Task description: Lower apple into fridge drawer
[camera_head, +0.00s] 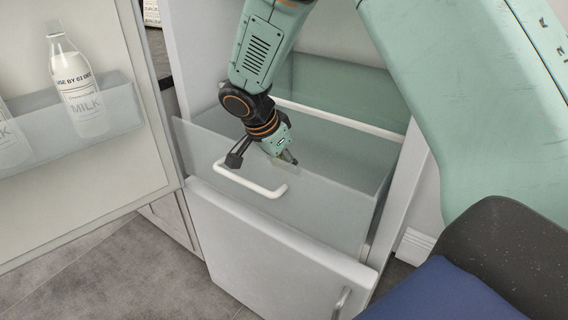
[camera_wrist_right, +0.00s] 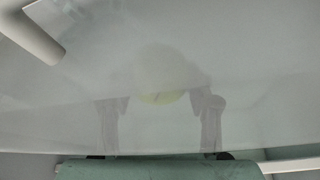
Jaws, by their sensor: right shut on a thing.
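The fridge drawer (camera_head: 325,200) is a translucent frosted bin with a white handle (camera_head: 262,188) on its front, pulled out in the head view. My right gripper (camera_head: 286,158) points down at the drawer's front panel, its tips blurred by the frosted plastic. In the right wrist view, both fingers show hazily through this panel, on either side of a round pale yellow-green thing, the apple (camera_wrist_right: 160,97). The gripper is shut on the apple. The apple is not clear in the head view, and whether it touches the drawer floor is hidden. My left gripper is out of view.
The open fridge door (camera_head: 95,185) stands at the left, with milk bottles (camera_head: 78,85) in its shelf. A white bar (camera_head: 340,119) crosses behind the drawer front. A white lower door (camera_head: 275,255) is below.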

